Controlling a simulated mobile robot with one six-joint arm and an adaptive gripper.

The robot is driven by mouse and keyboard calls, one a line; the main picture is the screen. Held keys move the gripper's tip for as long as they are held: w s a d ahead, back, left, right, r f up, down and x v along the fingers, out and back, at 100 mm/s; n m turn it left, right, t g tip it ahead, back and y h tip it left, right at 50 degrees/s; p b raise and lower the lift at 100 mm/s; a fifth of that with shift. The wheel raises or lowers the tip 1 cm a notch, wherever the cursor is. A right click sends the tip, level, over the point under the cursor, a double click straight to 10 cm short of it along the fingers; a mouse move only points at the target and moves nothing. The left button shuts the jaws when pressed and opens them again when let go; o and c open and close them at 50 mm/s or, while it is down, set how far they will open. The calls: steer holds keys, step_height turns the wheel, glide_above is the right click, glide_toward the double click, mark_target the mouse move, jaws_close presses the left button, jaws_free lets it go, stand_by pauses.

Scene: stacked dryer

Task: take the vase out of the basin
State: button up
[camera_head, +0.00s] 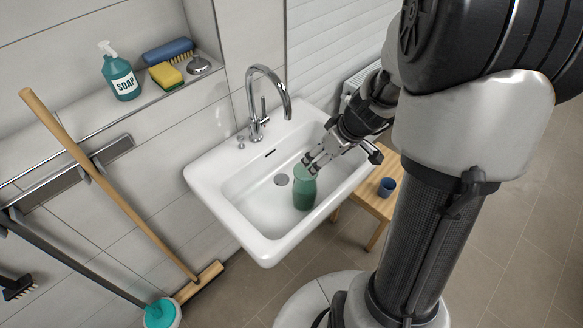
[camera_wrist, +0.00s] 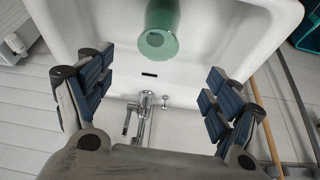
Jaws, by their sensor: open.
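The green vase (camera_head: 304,190) stands upright inside the white basin (camera_head: 222,205), toward its right front part. In the wrist view the vase (camera_wrist: 160,42) shows at the top middle, its round opening facing the camera. My gripper (camera_head: 311,162) is at the vase's top in the head view, with its fingers near the rim; I cannot tell whether they touch it. In the wrist view my gripper (camera_wrist: 155,95) has its fingers wide apart, with nothing between them, and the vase lies beyond the gap.
A chrome faucet (camera_head: 268,88) rises at the basin's back edge. A small wooden stool (camera_head: 375,205) with a blue cup (camera_head: 387,187) stands right of the basin. A soap bottle (camera_head: 120,75), yellow sponge (camera_head: 165,75) and brush (camera_head: 170,50) sit on the wall ledge. A broom (camera_head: 115,195) leans at left.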

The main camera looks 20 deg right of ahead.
steer(key=b, duration=0.3)
glide_toward(306, 173)
steer(key=s+a, duration=0.2)
steer(key=shift+w+b+x, duration=0.2)
steer(key=shift+b+x, duration=0.2)
steer(key=shift+x, duration=1.1)
steer(key=shift+w+b+x, duration=0.2)
steer(key=shift+b+x, duration=0.2)
steer(key=shift+x, duration=1.05)
steer(key=shift+r, duration=0.2)
jaws_close()
